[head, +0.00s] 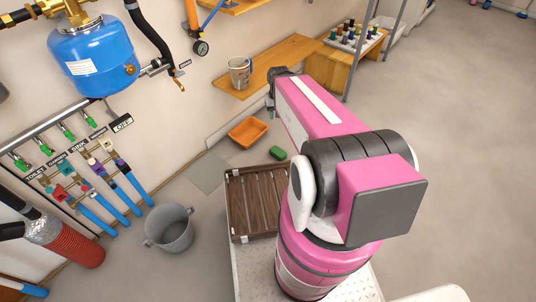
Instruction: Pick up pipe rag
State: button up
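A flat grey-green square (205,172) lies on the floor by the wall, left of the orange tray; it looks like a cloth and may be the pipe rag, but I cannot be sure. No other cloth is clearly visible. My gripper (271,103) is at the far end of my pink arm, in front of the wooden shelf and beyond the orange tray in the picture. It is small and partly hidden by my arm, so its finger opening cannot be made out. It appears apart from the grey-green square.
An orange tray (247,132) and green sponge-like block (277,153) lie on the floor. Pipes line the left wall; the right floor is clear.

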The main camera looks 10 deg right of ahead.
aim_at(277, 152)
jog(key=l+u, duration=0.2)
jog(key=l, duration=0.45)
jog(key=l+u, duration=0.2)
jog(key=l, duration=0.4)
jog(key=k+l+u, duration=0.2)
jog(key=l, duration=0.45)
jog(key=l+u, duration=0.2)
jog(key=l, duration=0.45)
jog(key=k+l, duration=0.1)
jog(key=l, duration=0.35)
jog(key=k+l, duration=0.1)
jog(key=l, duration=0.35)
jog(key=k+l, duration=0.1)
jog(key=l, duration=0.3)
jog(key=k+l, duration=0.1)
jog(key=l, duration=0.35)
jog(key=k+l, duration=0.1)
jog(key=l, duration=0.35)
jog(key=u, duration=0.05)
